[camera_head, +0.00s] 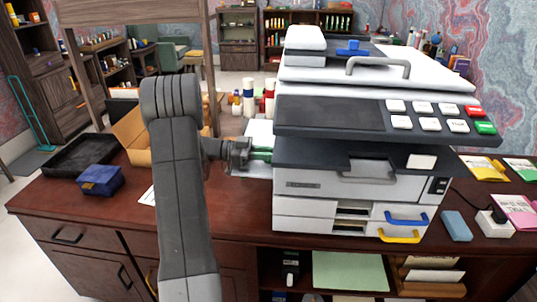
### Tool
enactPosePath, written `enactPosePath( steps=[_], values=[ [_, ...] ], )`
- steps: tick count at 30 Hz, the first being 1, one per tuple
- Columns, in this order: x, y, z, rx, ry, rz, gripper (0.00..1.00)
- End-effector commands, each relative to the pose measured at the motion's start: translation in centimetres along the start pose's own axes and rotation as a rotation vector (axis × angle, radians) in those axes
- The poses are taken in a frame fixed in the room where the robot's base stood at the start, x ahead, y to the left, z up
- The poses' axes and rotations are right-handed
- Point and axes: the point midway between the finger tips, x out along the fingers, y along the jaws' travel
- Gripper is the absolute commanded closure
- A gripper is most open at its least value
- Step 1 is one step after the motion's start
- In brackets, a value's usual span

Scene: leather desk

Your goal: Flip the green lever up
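A grey and white copier (345,185) stands on the dark wooden desk (235,212). The green lever (261,155) sticks out from the copier's left side, just below the dark control panel. It looks roughly level, but only a small part of it shows. My gripper (250,154) is at the lever's outer end, coming from the left, and overlaps it in the picture. The fingers are small and dark here, so I cannot tell whether they are shut on the lever or only beside it.
A blue box (100,180), a black tray (80,155) and an open cardboard box (135,137) lie on the desk's left. Red and white bottles (248,97) stand behind my gripper. A blue block (456,225) and a white adapter (493,222) are on the right.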

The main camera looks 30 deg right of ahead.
Motion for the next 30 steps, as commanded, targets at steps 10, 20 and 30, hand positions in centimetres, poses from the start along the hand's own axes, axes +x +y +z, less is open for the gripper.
enactPosePath(
  steps=[10,20,30],
  values=[
    [0.4,0.0,-0.5,0.008,-0.158,-0.001,1.00],
    [1.4,0.0,-2.0,0.006,-0.414,-0.001,1.00],
    [2.2,0.0,-2.9,0.002,-0.599,-0.001,1.00]
  ],
)
